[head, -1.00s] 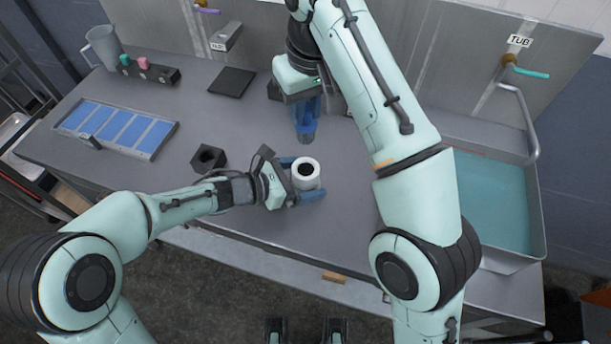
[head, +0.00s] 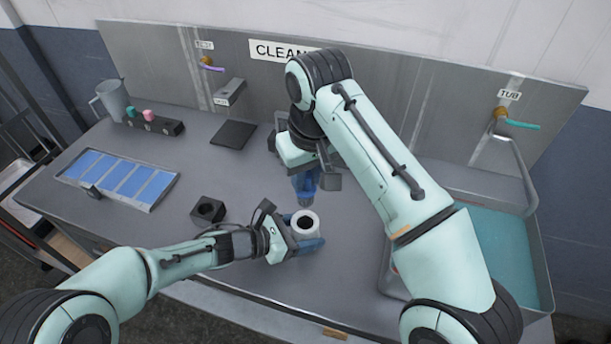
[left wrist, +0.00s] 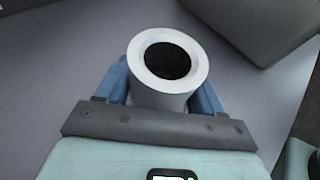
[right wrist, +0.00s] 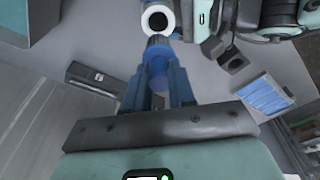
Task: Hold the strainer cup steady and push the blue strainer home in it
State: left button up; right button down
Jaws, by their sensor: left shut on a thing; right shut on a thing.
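The white strainer cup (head: 306,223) stands upright with a dark round opening on top. My left gripper (head: 306,243) is shut on it, with a blue finger on each side; it also shows in the left wrist view (left wrist: 166,72). The blue strainer (right wrist: 157,66) is in my right gripper (right wrist: 158,88), which is shut on it and points down. In the head view the strainer (head: 306,198) is just behind the cup and apart from it. In the right wrist view the cup (right wrist: 157,20) lies beyond the strainer's tip.
A black block with a hole (head: 208,210) stands left of the cup. A blue-panelled tray (head: 150,206) lies further left. A dark pad (head: 233,135), a grey jug (head: 108,98) and a peg rack (head: 155,123) are behind. A water-filled tub (head: 490,250) is at right.

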jog(key=shift+s+f, duration=0.1)
jog(key=shift+f, duration=2.5)
jog(key=shift+f, duration=2.55)
dwell(0.4)
jog(key=c, duration=0.9)
grip_release()
jog(key=shift+o, duration=0.2)
jog(key=shift+r, duration=0.15)
jog(key=r, duration=0.4)
jog(key=s+r, duration=0.1)
jog(key=r, duration=0.6)
jog(key=shift+s+d+r, duration=0.3)
jog(key=shift+s+d, duration=0.1)
pick_arm(q)
jog(key=o, duration=1.2)
jog(key=shift+a, duration=0.1)
